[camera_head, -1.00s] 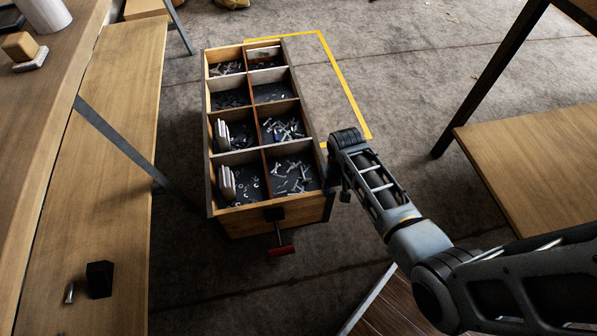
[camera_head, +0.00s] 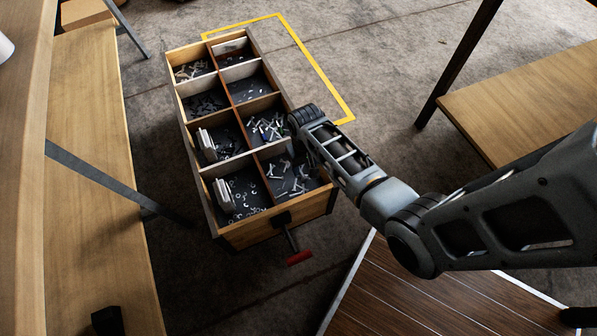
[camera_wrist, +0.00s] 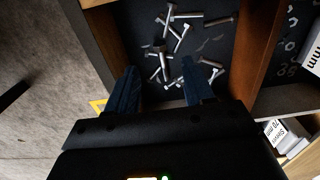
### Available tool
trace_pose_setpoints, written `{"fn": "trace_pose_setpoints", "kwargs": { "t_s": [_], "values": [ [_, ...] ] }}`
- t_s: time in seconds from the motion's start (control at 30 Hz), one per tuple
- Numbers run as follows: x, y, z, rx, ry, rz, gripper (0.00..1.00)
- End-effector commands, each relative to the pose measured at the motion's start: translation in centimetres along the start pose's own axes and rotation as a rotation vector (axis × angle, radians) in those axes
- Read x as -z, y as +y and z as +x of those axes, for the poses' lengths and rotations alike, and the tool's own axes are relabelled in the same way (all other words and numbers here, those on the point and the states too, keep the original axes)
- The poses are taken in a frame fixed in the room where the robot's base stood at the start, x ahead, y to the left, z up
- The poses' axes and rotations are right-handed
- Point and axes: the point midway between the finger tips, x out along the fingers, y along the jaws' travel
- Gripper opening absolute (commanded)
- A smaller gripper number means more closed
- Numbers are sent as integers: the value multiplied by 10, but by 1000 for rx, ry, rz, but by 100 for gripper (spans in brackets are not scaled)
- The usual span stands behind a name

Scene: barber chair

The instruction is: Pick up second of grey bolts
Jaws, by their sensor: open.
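Several grey bolts (camera_head: 290,182) lie loose in the front right compartment of a wooden divided box (camera_head: 275,228). The wrist view shows them as a scattered pile (camera_wrist: 182,38), some crossing each other, on a dark compartment floor. My gripper (camera_wrist: 159,66) is open and empty, its two dark fingers pointing down into this bolt compartment. Some bolts lie between and just beyond the fingertips; contact cannot be told. The gripper body hides the lower part of the wrist view. In the head view my arm reaches over the box's right side, and the fingers are hard to make out.
More metal pieces (camera_head: 268,126) lie in the compartment behind. The left compartments hold rings (camera_head: 246,193) and white boxes (camera_head: 223,194). Wooden dividers and side walls stand around the bolts. A red-handled clamp (camera_head: 299,258) sticks out in front. Benches stand left and right (camera_head: 530,95).

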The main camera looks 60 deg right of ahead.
Motion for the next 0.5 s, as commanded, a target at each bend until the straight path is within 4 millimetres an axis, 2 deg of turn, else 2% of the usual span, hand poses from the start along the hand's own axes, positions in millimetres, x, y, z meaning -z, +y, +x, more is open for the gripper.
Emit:
{"fn": "trace_pose_setpoints", "kwargs": {
  "t_s": [0.3,0.5],
  "values": [
    [-1,0,43,0,-1,1,52],
    [-1,-1,62,0,0,0,52]
  ]
}}
